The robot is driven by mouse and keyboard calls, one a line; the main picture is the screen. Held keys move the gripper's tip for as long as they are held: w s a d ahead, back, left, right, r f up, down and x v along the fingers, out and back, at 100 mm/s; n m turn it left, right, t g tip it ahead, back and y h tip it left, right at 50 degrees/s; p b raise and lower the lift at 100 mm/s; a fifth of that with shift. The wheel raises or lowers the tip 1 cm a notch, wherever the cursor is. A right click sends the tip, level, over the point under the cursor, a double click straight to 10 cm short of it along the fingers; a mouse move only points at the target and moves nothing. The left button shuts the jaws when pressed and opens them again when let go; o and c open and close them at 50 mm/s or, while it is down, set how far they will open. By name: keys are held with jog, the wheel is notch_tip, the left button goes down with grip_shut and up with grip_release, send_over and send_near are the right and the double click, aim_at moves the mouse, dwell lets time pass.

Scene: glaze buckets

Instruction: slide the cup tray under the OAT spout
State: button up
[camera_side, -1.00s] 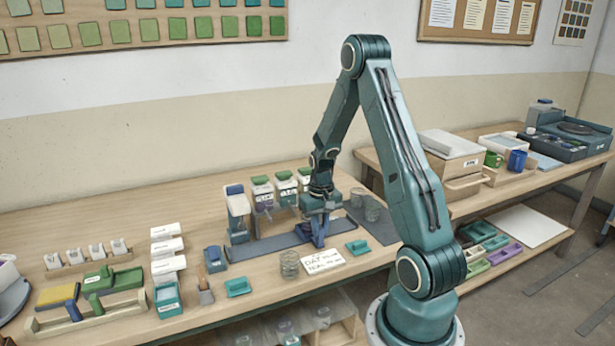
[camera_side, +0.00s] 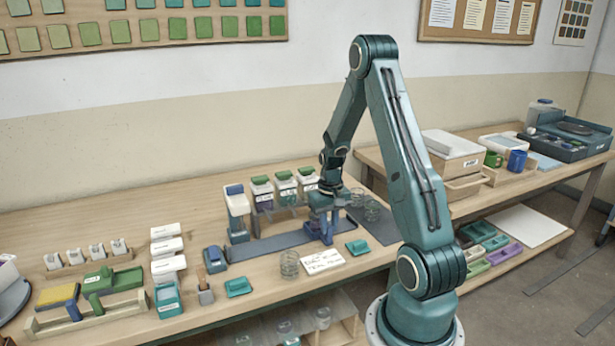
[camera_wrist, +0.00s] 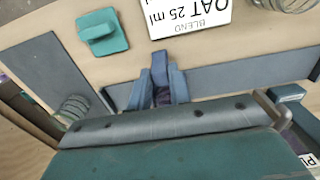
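The cup tray (camera_side: 321,233) is a small blue-purple piece on the long grey rail (camera_side: 275,243), below the rightmost bucket. In the wrist view its blue upright part (camera_wrist: 160,70) shows between my two fingers. My gripper (camera_side: 322,218) is over the tray and looks shut on it; the contact is partly hidden. Three green-lidded buckets stand behind the rail: left (camera_side: 262,195), middle (camera_side: 286,189) and right (camera_side: 307,181). Their labels are too small to read surely, and my arm covers part of the right one. The spouts are not clear.
A white card (camera_side: 322,262) in front of the rail reads OAT 25 ml in the wrist view (camera_wrist: 190,15). A clear cup stack (camera_side: 289,264) and a teal block (camera_side: 357,247) flank it. More clear cups (camera_side: 372,210) stand on a dark mat (camera_side: 378,228) at right.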

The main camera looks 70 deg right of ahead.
jog(key=shift+o, duration=1.1)
jog(key=shift+r, duration=3.45)
